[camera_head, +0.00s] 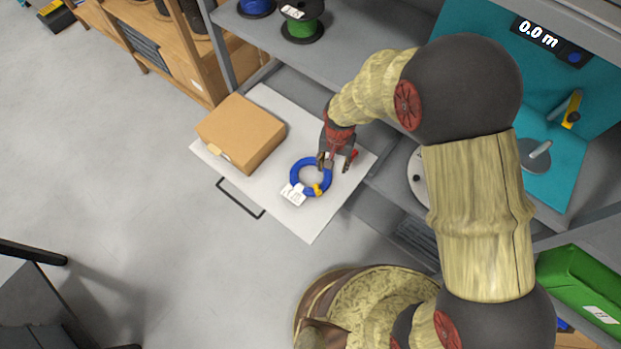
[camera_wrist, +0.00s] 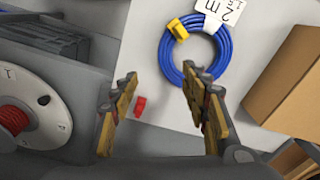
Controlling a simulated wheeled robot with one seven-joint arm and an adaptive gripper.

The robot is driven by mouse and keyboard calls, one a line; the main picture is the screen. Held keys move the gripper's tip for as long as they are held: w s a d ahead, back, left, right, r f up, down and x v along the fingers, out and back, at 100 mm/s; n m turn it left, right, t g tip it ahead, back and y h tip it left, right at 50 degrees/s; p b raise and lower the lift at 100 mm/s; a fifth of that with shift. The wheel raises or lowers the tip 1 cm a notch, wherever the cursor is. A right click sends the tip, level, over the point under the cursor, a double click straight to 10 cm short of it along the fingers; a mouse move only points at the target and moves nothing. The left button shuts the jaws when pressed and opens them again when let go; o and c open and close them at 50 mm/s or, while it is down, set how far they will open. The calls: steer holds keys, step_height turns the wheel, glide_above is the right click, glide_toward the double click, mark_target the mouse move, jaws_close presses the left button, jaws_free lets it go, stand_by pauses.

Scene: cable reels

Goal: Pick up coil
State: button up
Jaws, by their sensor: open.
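A blue coil (camera_head: 298,165) of cable lies on a white pull-out shelf (camera_head: 308,226) with a dark handle. It has a yellow clip and a white tag. In the wrist view, the coil (camera_wrist: 224,58) is at the top centre and the tag reads "2 m". My gripper (camera_head: 338,164) is over the coil's right side in the head view. In the wrist view, my gripper (camera_wrist: 156,76) is open, with nothing between its fingers. One fingertip overlaps the coil's near edge in the picture; I cannot tell whether they touch.
A cardboard box (camera_head: 240,133) stands on the same shelf, left of the coil. A small red item (camera_wrist: 139,107) lies near my fingers. A white reel with red cable (camera_wrist: 27,112) is at left in the wrist view. Shelving uprights stand close by. The shelf's front corner is clear.

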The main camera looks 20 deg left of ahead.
steer(key=b, duration=0.1)
glide_above(327, 179)
steer(key=f, duration=0.5)
steer(key=shift+s+d+f, duration=0.1)
steer(key=shift+s+d, duration=0.05)
steer(key=shift+s, duration=0.25)
steer(key=f+b, duration=0.1)
steer(key=f, duration=0.1)
steer(key=f+b, duration=0.2)
steer(key=f, duration=0.1)
steer(key=shift+w+f, duration=0.35)
steer(key=shift+r, duration=0.1)
steer(key=shift+c, duration=0.6)
jaws_close()
